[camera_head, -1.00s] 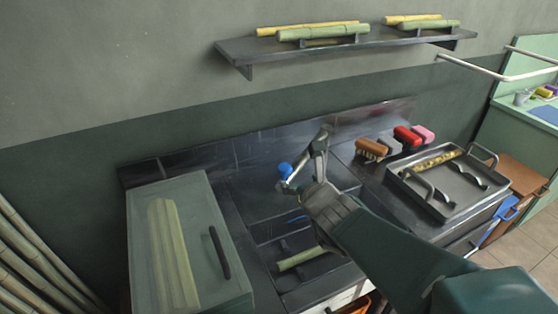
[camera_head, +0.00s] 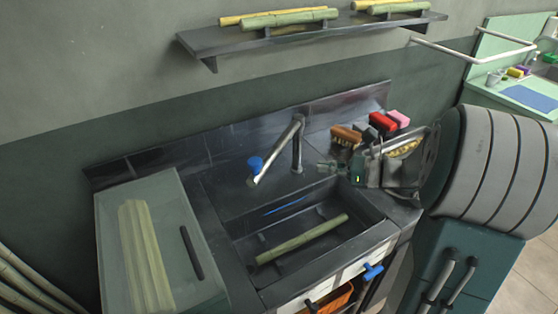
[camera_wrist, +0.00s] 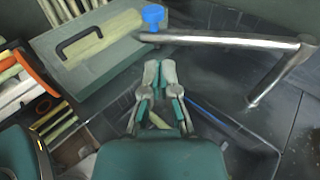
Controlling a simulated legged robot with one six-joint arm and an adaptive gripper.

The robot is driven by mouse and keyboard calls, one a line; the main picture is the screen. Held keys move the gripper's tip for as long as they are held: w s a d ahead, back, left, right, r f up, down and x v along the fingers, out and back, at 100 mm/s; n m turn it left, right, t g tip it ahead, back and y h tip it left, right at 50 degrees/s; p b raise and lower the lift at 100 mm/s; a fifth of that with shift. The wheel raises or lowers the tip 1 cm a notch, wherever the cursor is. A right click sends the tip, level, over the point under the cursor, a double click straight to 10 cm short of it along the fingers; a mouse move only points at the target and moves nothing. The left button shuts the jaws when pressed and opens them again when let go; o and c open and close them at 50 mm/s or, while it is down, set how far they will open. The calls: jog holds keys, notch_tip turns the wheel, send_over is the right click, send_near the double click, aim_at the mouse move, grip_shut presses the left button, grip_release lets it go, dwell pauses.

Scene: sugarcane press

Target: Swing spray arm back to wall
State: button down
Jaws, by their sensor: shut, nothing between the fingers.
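The spray arm (camera_head: 278,152) is a metal tube on an upright post behind the sink. It points forward and left over the sink's back ledge, with a blue nozzle (camera_head: 255,163) at its free end. The wall (camera_head: 290,103) is behind it. My gripper (camera_head: 326,167) is to the right of the post, apart from the spray arm. In the wrist view my gripper (camera_wrist: 160,70) has its fingers together with nothing between them. The spray arm (camera_wrist: 225,39) crosses above the fingertips there, with the blue nozzle (camera_wrist: 153,16) at the left.
The sink (camera_head: 330,205) holds a green cane (camera_head: 302,239). A lidded box (camera_head: 205,225) with canes stands left. A shelf (camera_head: 300,43) with canes hangs above.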

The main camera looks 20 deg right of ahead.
aim_at(270, 165)
jog(key=s+x, duration=0.1)
jog(key=x, duration=1.2)
jog(key=shift+a+g+y, duration=0.3)
jog(key=shift+y, duration=0.1)
jog(key=shift+w+f, duration=0.1)
jog(key=shift+w, duration=0.05)
jog(key=w+a+m+t+h, duration=0.2)
jog(key=w+a+t+h, duration=0.1)
jog(key=w+a, duration=0.7)
jog(key=w, duration=0.4)
jog(key=shift+w+a+m, duration=0.4)
jog(key=shift+r, duration=0.2)
